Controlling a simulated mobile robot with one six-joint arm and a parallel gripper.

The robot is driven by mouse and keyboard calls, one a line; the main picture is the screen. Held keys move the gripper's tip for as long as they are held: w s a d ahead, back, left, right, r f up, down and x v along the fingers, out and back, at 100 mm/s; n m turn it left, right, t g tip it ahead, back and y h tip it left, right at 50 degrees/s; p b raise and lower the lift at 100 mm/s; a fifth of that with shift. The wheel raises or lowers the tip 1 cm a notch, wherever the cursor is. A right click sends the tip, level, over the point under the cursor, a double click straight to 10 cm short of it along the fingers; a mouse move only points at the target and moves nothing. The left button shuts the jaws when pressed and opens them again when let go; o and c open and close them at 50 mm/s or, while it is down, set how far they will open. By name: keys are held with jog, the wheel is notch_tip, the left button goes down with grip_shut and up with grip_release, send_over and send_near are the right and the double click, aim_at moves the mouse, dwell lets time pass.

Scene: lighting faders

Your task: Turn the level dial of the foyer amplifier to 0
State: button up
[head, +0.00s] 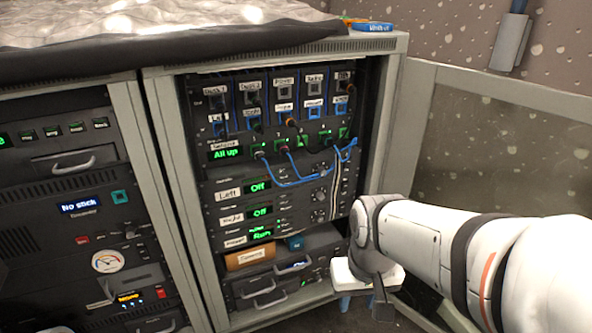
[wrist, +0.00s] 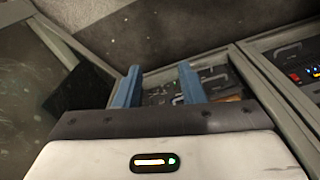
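In the head view, the right rack (head: 206,200) holds amplifier-like units labelled Left (head: 228,195) and Right (head: 231,218), both showing "Off". Below them, a unit with a small label (head: 235,242) shows green text that seems to read "Run". I cannot read that label surely as foyer. Small dark knobs (head: 319,195) sit right of the displays; their settings are too small to read. My gripper is low in front of the rack's right side, apart from the knobs. In the wrist view its two blue fingers (wrist: 159,86) are spread, with nothing between them.
The right rack's glazed door (head: 480,150) stands open to the right. Blue cables (head: 290,184) loop across the panel above the knobs. A drawer with a brown roll (head: 249,257) is lower down. The left rack (head: 75,180) carries a round meter (head: 107,261).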

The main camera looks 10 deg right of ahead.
jog(key=shift+o, duration=0.3)
jog(key=shift+o, duration=0.2)
jog(key=shift+w+d, duration=0.1)
jog(key=shift+w, duration=0.1)
jog(key=w+d+f+t+p, duration=0.1)
jog(key=w+d+t+p, duration=0.15)
jog(key=w, duration=0.55)
jog(key=w+d+t+p, duration=0.1)
jog(key=w+p, duration=0.2)
jog(key=w, duration=0.5)
jog(key=t+p, duration=0.4)
send_near(321, 220)
jog(key=s+d+r, duration=0.3)
jog(key=d+r, duration=0.1)
jog(key=d, duration=0.1)
jog(key=w+a+f+t+y+p, duration=0.2)
jog(key=w+f+t+y+p, duration=0.25)
jog(key=f+t+p, duration=0.35)
jog(key=s+f+y+p, duration=0.1)
jog(key=s+f, duration=0.2)
jog(key=s, duration=0.1)
jog(key=shift+t, duration=0.35)
jog(key=b+x, duration=0.1)
jog(key=x, duration=0.7)
jog(key=shift+a+f, duration=0.1)
